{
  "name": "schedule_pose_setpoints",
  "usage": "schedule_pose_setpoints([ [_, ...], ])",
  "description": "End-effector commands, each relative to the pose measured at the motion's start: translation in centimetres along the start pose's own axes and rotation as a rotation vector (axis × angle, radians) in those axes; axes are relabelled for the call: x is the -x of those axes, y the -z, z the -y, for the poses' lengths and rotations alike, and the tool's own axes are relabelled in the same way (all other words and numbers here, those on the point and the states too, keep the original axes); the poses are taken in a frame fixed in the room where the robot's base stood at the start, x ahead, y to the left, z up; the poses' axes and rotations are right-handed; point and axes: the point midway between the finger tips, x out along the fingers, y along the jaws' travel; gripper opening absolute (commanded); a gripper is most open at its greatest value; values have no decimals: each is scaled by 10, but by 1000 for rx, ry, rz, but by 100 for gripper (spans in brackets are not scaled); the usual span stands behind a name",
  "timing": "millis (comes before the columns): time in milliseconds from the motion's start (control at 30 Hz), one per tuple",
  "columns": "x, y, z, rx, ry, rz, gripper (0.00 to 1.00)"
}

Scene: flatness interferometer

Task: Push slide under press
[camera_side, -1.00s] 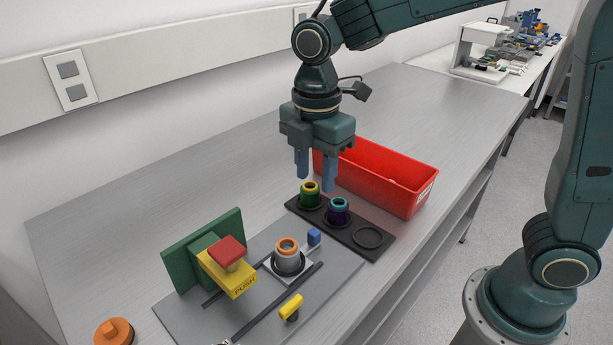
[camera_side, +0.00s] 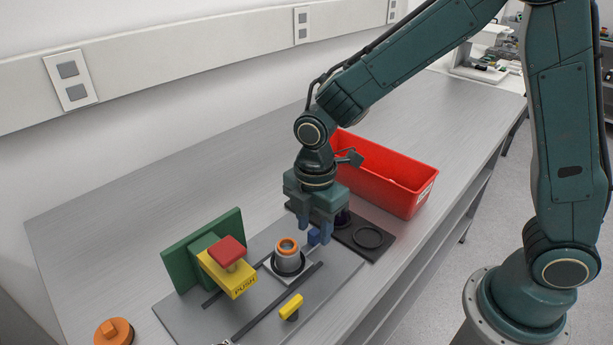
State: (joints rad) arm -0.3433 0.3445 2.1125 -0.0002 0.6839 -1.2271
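The slide (camera_side: 272,271) is a light plate on the grey base, carrying an orange-topped grey cup (camera_side: 287,252) in a black ring. A small blue block (camera_side: 314,238) stands at the slide's right end. The press (camera_side: 228,267) is left of the slide, with a green back plate, a yellow head marked PUSH and a red button (camera_side: 228,251) on top. My gripper (camera_side: 314,233) points down at the blue block, its two blue fingers apart and appearing on either side of it. Whether they touch it cannot be told.
A black rack (camera_side: 377,252) behind my gripper has an empty ring; its other cups are mostly hidden. A red bin (camera_side: 395,190) stands behind it. A yellow handle (camera_side: 291,306) is at the front of the base. An orange knob (camera_side: 114,332) is at lower left.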

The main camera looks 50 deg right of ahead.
Motion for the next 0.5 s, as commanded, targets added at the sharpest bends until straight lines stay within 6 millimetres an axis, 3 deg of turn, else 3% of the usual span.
schedule_pose_setpoints([
  [333,-3,0,0,0,1,0,40],
  [500,-3,0,0,0,0,0,7],
])
